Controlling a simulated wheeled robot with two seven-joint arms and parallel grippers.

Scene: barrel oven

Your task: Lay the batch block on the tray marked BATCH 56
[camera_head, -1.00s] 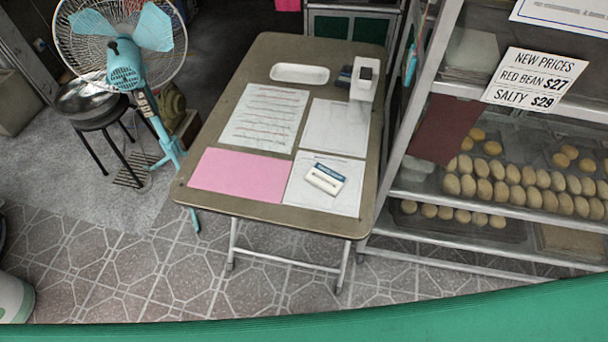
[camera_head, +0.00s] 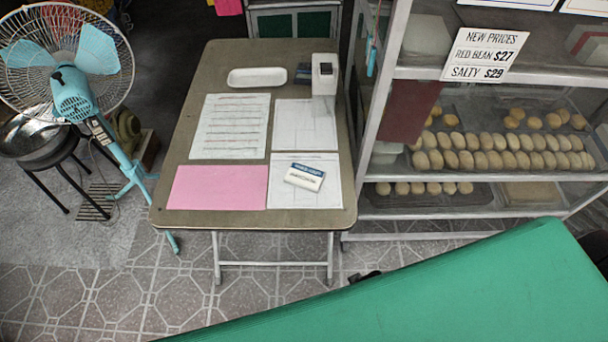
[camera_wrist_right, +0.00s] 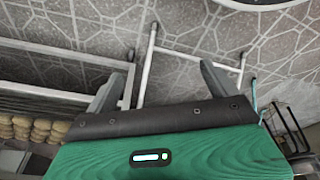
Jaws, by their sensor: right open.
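A small white block with a dark blue band and print (camera_head: 304,179) lies tilted on a white sheet at the table's front right. I cannot read its print, so I cannot tell if it is the batch block. No marking BATCH 56 is readable on any tray. A white shallow tray (camera_head: 257,77) lies at the back of the table. My right gripper (camera_wrist_right: 162,72) is open and empty in the right wrist view, above the tiled floor. In the head view only a small dark tip shows past my green arm. My left gripper is out of view.
The folding table (camera_head: 162,190) holds a pink sheet (camera_head: 218,187), papers and a white upright device (camera_head: 324,80). A metal rack (camera_head: 380,110) at right bears trays of buns (camera_head: 500,160). A fan (camera_head: 72,92) and stool stand left. Tiled floor in front is open.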

